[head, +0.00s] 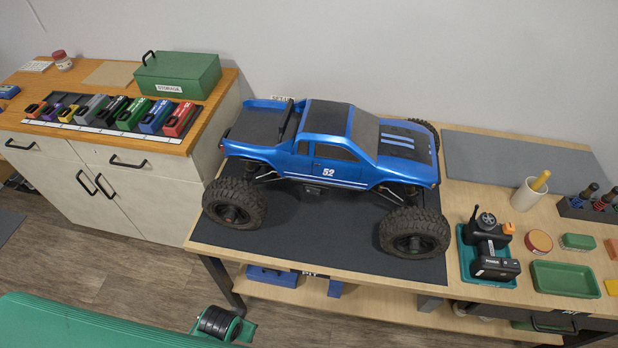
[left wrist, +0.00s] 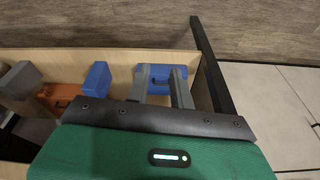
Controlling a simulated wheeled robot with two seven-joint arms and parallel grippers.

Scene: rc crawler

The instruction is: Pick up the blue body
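The blue body (head: 352,173), a pickup shell with the number 52, sits on the crawler's chassis above its big black wheels (head: 236,203). The crawler stands on the dark mat (head: 330,242) on the bench. In the left wrist view my left gripper (left wrist: 161,75) has its two grey fingers apart, in front of a blue block (left wrist: 160,90) on a wooden shelf. I see no grip on the block. The blue body does not show in that view. In the head view only part of my green left arm shows at lower left; its fingers are not seen. My right gripper is in neither view.
A low cabinet (head: 100,190) at left carries a green storage box (head: 178,73) and a row of coloured cases. Right of the mat stand a transmitter in a teal tray (head: 465,262), a green tray (head: 563,279) and a cup (head: 524,197). A grey mat (head: 500,155) lies empty behind.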

